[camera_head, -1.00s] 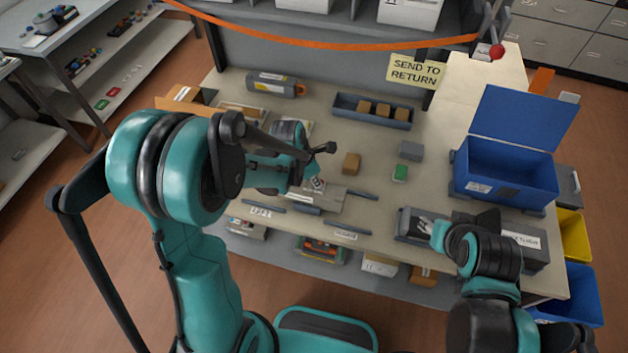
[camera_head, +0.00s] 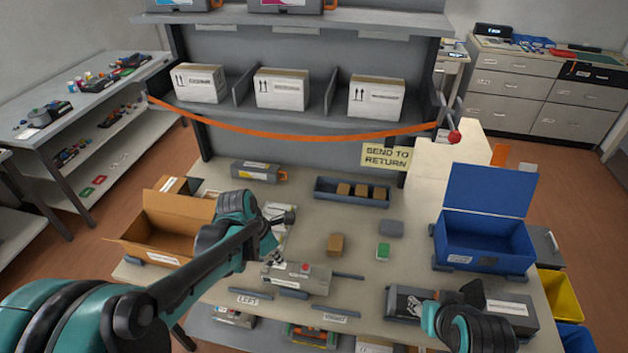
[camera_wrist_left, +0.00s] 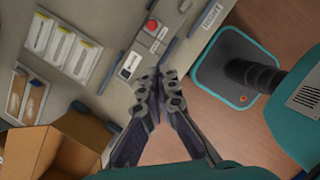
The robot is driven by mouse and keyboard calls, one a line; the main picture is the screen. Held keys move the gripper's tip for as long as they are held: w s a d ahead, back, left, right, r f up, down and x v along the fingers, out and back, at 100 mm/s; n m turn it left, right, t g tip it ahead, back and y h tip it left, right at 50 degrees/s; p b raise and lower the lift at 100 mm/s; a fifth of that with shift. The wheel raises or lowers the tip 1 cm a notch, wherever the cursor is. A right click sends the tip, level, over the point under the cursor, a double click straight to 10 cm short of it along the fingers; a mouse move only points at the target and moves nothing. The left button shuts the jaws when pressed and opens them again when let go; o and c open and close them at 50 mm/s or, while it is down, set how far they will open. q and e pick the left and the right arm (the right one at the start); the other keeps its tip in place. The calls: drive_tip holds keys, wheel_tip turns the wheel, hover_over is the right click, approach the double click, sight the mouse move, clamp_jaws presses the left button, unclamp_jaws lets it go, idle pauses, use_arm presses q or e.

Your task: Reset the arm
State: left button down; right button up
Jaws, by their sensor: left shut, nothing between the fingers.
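My left arm reaches in from the left in the head view. Its gripper (camera_head: 273,252) is above the bench, just behind the grey device with a red button (camera_head: 298,276). In the left wrist view the left gripper (camera_wrist_left: 158,76) has its fingers together with nothing between them. The device's red button (camera_wrist_left: 151,26) shows just beyond the fingertips.
An open cardboard box (camera_head: 165,257) stands at the bench's left. An open blue box (camera_head: 485,252) stands at the right. A grey tray (camera_head: 325,197) holds small brown boxes. An orange strap (camera_head: 290,136) hangs behind.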

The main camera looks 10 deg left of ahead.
use_arm(q)
drive_tip(key=s+m+t+y+b, duration=0.1)
drive_tip(key=s+m+b, duration=0.3)
drive_tip(key=m, duration=0.9)
drive_tip(key=s+f+m+t+y+b, duration=0.1)
drive_tip(key=s+m+t+b, duration=0.3)
drive_tip(key=s+m, duration=0.4)
drive_tip(key=m+b, duration=0.1)
drive_tip(key=m, duration=0.4)
drive_tip(key=shift+f+m+y, duration=0.2)
drive_tip(key=shift+m+y, duration=0.1)
